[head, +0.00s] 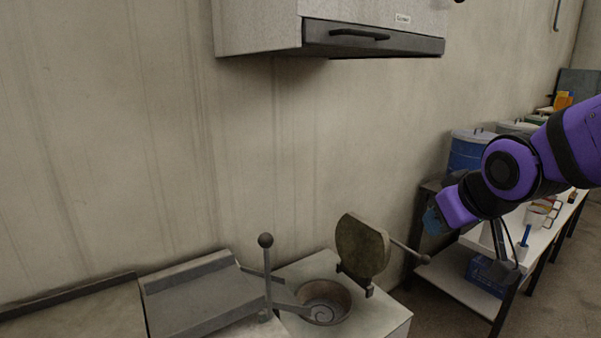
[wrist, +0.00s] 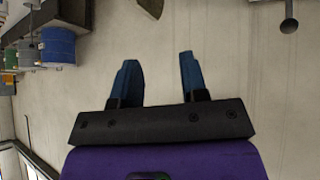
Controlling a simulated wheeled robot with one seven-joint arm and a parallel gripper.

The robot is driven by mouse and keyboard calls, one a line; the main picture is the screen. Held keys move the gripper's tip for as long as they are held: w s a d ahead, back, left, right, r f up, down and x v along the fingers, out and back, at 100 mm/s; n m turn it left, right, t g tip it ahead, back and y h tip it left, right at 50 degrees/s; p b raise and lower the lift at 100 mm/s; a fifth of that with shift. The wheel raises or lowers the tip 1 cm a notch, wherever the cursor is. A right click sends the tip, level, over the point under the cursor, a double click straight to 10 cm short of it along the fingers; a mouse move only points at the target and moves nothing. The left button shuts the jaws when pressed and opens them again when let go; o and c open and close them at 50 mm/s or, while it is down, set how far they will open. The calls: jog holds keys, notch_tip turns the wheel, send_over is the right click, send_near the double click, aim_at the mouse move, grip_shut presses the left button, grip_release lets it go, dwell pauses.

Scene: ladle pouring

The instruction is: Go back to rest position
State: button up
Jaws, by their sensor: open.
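My gripper (wrist: 155,82) is open and empty in the wrist view, with its two blue fingers apart and only wall behind them. In the head view my purple arm comes in from the right, and my gripper (head: 434,220) is at its lower left end, partly hidden by the wrist. It appears close to the handle end of the round lid (head: 361,247), which stands raised beside the round pot opening (head: 325,297). Whether they touch cannot be told. A grey ladle-like piece (head: 318,313) with a spiral end lies over the opening.
A grey metal tray (head: 205,297) with an upright ball-topped lever (head: 266,270) is left of the pot. A hood (head: 375,38) hangs above. A shelf table (head: 470,268) with containers and a blue barrel (head: 467,150) stand at right. The wall area at left is free.

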jog(key=s+d+r+m+g, duration=0.1)
jog(key=s+d+r, duration=0.1)
jog(key=s, duration=0.5)
jog(key=s+d+r+m+g, duration=0.2)
jog(key=s+d+r, duration=0.1)
jog(key=s, duration=0.4)
jog(key=shift+s+d+m+h, duration=0.3)
jog(key=shift+s+d+h, duration=0.1)
jog(key=shift+d, duration=0.3)
dwell(3.3)
